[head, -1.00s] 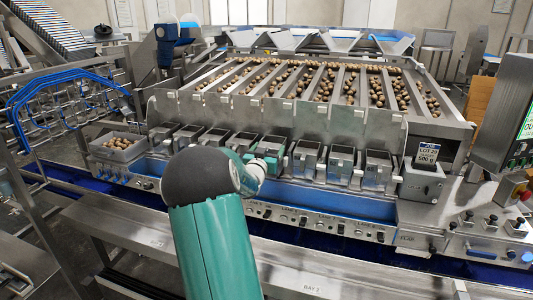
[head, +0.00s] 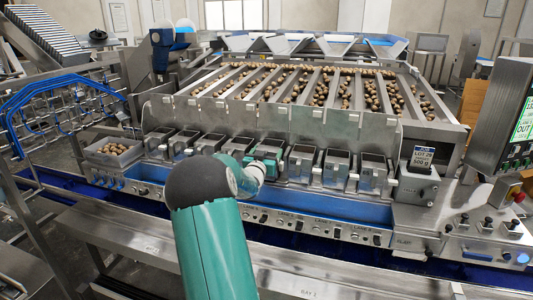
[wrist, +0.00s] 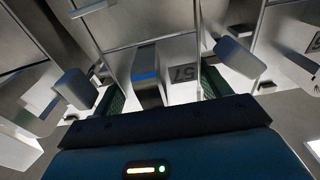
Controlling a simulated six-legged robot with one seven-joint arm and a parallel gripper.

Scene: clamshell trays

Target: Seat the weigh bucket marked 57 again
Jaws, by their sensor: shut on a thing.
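The weigh bucket marked 57 (wrist: 183,73) is a grey metal box in the middle of the wrist view, its number plate facing my gripper. My gripper (wrist: 158,92) is shut on it, with a green finger on each side. In the head view, the green end of my gripper (head: 268,158) is at the row of buckets, near the middle, and my arm hides part of this bucket and those beside it. I cannot tell whether the bucket rests on its hangers.
Neighbouring buckets (head: 302,165) stand close on both sides. Sloped channels (head: 320,88) with brown nut-like items lie behind the row. A blue trough (head: 330,208) runs below.

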